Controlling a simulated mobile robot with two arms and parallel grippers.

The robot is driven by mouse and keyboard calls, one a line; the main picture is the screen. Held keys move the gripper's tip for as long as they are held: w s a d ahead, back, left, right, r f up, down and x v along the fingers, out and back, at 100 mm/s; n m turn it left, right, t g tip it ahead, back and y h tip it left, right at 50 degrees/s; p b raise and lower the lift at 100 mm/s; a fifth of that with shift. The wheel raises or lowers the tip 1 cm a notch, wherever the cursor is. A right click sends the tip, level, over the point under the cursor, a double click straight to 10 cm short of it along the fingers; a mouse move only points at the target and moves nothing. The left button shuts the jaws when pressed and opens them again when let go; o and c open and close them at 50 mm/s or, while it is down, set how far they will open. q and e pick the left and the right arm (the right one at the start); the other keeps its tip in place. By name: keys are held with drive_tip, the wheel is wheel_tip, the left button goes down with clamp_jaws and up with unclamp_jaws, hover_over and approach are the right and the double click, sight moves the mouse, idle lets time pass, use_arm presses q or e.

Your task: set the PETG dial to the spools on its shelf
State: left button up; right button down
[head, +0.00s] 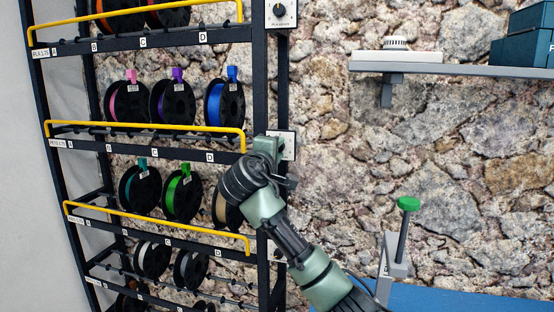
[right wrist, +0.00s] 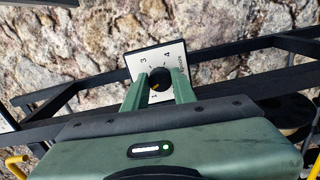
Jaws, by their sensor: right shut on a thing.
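The PETG shelf (head: 180,141), labelled at its left end, holds three spools: pink (head: 125,102), purple (head: 172,102) and blue (head: 225,103). The dial's white plate (head: 289,147) is on the rack's right post at that shelf's height, partly hidden by my right gripper (head: 277,145). In the right wrist view the plate (right wrist: 138,64) shows a 3 and a 4 on its upper part. Its black knob (right wrist: 159,76) is between the fingers of my right gripper (right wrist: 159,83), shut on it. A small yellow mark shows low on the knob; its exact number is unclear. My left gripper is not in view.
Another dial (head: 280,11) sits higher on the post. The lower shelf holds teal (head: 140,188), green (head: 182,195) and tan spools, the last partly behind my arm. A wall shelf (head: 450,69) and a green-topped post (head: 408,204) stand to the right.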

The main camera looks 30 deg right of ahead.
drive_tip(key=shift+w+a+f+m+b, duration=0.15)
drive_tip(key=shift+m+b, duration=1.2)
drive_tip(key=shift+m, duration=1.4)
drive_tip(key=shift+s+d+f+m+b, duration=0.15)
drive_tip(key=shift+m+b, duration=1.2)
drive_tip(key=shift+m, duration=1.45)
drive_tip(key=shift+w+a+f+m+b, duration=0.15)
drive_tip(key=shift+m+b, duration=1.2)
drive_tip(key=shift+m, duration=1.4)
drive_tip(key=c, duration=1.2)
unclamp_jaws()
drive_tip(key=shift+r, duration=0.1)
drive_tip(key=shift+o, duration=0.2)
drive_tip(key=shift+r, duration=0.1)
